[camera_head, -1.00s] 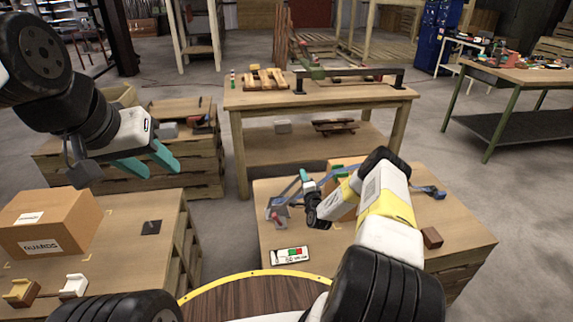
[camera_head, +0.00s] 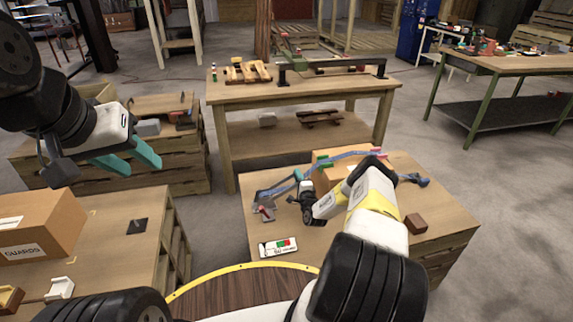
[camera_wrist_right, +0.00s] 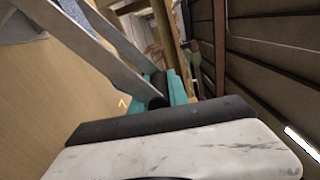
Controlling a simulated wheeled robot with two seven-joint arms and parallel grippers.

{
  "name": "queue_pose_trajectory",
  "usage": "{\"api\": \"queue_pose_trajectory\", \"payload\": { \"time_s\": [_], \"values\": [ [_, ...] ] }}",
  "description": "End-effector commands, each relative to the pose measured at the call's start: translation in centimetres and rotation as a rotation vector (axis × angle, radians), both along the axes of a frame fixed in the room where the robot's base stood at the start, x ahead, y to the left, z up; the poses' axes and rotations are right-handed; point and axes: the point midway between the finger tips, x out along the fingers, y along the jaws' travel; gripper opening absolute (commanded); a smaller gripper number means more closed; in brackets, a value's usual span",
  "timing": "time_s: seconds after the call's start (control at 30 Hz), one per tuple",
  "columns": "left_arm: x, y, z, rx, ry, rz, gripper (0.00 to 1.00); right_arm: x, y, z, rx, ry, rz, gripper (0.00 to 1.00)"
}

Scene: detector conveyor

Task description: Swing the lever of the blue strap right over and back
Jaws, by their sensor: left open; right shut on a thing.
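The blue strap (camera_head: 345,155) runs over a cardboard box (camera_head: 325,178) on the right low table. At its left end is a blue-grey buckle with a lever (camera_head: 272,193); a small red piece shows by it. My right gripper (camera_head: 298,175) is at the lever, left of the box. In the right wrist view its teal fingers (camera_wrist_right: 175,88) are shut on the dark crossbar between the lever's two grey arms (camera_wrist_right: 100,45). The fingertips are partly hidden. My left gripper (camera_head: 130,162) is open and empty, in the air at the left, away from the strap.
A small brown block (camera_head: 415,223) stands right of my forearm. Another blue strap end (camera_head: 413,179) lies right of the box. A workbench (camera_head: 300,90) stands behind.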

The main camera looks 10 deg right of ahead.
Motion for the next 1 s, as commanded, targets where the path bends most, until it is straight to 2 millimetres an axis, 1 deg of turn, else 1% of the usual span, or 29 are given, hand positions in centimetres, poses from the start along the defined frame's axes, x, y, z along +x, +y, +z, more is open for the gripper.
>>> {"api": "queue_pose_trajectory", "payload": {
  "time_s": [0.03, 0.13, 0.17, 0.2, 0.27, 0.53, 0.63, 0.77, 0.9, 1.0],
  "values": [
    [0.0, 0.0, 0.0, 0.0, 0.0, 0.0, 0.41, -0.2, 1.3, -0.6, 0.006, 0.014, 0.02, 0.0],
    [0.0, 0.0, 0.0, 0.0, 0.0, 0.0, 0.41, -0.2, 1.3, -0.6, 0.006, 0.014, 0.021, 0.0],
    [0.0, 0.0, 0.0, 0.0, 0.0, 0.0, 0.41, -0.3, 1.3, -0.6, 0.006, 0.014, 0.021, 0.22],
    [0.0, 0.0, 0.0, 0.0, 0.0, 0.0, 0.41, -0.3, 1.4, -0.6, 0.007, 0.014, 0.021, 0.3],
    [0.0, 0.0, 0.0, 0.0, 0.0, 0.0, 0.41, -0.2, 1.2, -0.6, 0.006, 0.014, 0.019, 0.41],
    [0.0, 0.0, 0.0, 0.0, 0.0, 0.0, 0.41, -0.1, 0.6, -0.3, 0.002, 0.006, 0.01, 0.41],
    [0.0, 0.0, 0.0, 0.0, 0.0, 0.0, 0.41, -0.6, 0.5, -0.3, 0.002, 0.006, 0.008, 0.41],
    [0.0, 0.0, 0.0, 0.0, 0.0, 0.0, 0.41, -2.4, 0.5, -0.3, 0.003, 0.008, 0.009, 0.41],
    [0.0, 0.0, 0.0, 0.0, 0.0, 0.0, 0.41, -4.9, 0.7, -0.4, 0.004, 0.009, 0.012, 0.41],
    [0.0, 0.0, 0.0, 0.0, 0.0, 0.0, 0.41, -6.4, 0.7, -0.4, 0.004, 0.009, 0.012, 0.41]
  ]
}}
